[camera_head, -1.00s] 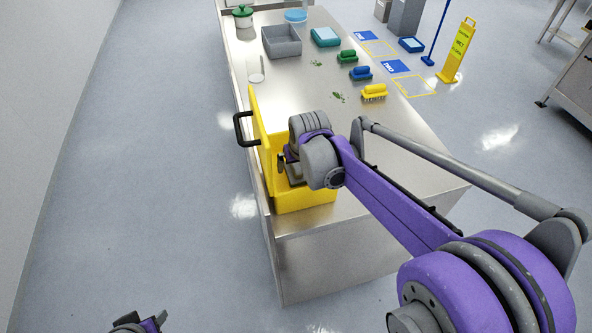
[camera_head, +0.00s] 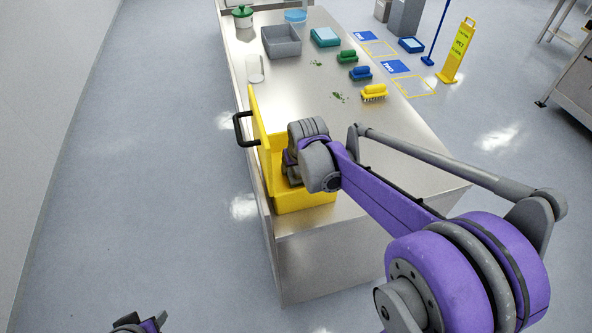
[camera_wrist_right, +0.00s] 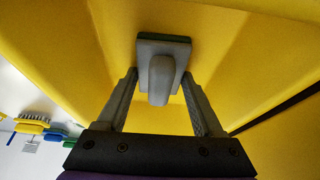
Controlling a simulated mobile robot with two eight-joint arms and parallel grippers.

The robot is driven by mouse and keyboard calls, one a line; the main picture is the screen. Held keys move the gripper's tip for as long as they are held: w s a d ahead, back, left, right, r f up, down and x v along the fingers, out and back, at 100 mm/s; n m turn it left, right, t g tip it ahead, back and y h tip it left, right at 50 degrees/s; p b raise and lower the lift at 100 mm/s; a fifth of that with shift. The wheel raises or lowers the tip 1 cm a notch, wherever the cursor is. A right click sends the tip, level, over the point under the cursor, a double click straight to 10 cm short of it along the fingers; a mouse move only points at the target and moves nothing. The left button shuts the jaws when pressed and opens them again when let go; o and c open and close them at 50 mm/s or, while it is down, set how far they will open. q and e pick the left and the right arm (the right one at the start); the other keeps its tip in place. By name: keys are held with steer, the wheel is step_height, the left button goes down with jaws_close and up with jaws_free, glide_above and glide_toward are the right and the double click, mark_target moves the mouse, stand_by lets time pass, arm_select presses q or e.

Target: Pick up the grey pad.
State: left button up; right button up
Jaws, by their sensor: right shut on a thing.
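The grey pad (camera_wrist_right: 162,58) shows in the right wrist view. It is a flat grey plate with a dark green edge and a raised grey grip, inside the yellow box. My right gripper (camera_wrist_right: 160,80) is shut on the pad, one finger on each side. In the head view the yellow box (camera_head: 305,200) stands at the near left corner of the steel table, its lid side up with a black handle. My right gripper (camera_head: 291,172) reaches into it; my wrist hides the pad there. Part of my left gripper (camera_head: 142,325) shows at the bottom edge, its fingers unclear.
The steel table (camera_head: 380,170) holds a grey bin (camera_head: 282,42), a teal box (camera_head: 325,37), and green, blue and yellow brushes (camera_head: 374,92) toward its right side. Green scraps lie near them. A yellow wet-floor sign (camera_head: 457,50) stands beyond on the floor. The table's near middle is clear.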

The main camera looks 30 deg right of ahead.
step_height(320, 180, up, 10)
steer(key=shift+r+p, duration=0.1)
steer(key=shift+p, duration=0.25)
stand_by(0.4)
steer(key=o, duration=0.7)
steer(key=c, duration=0.5)
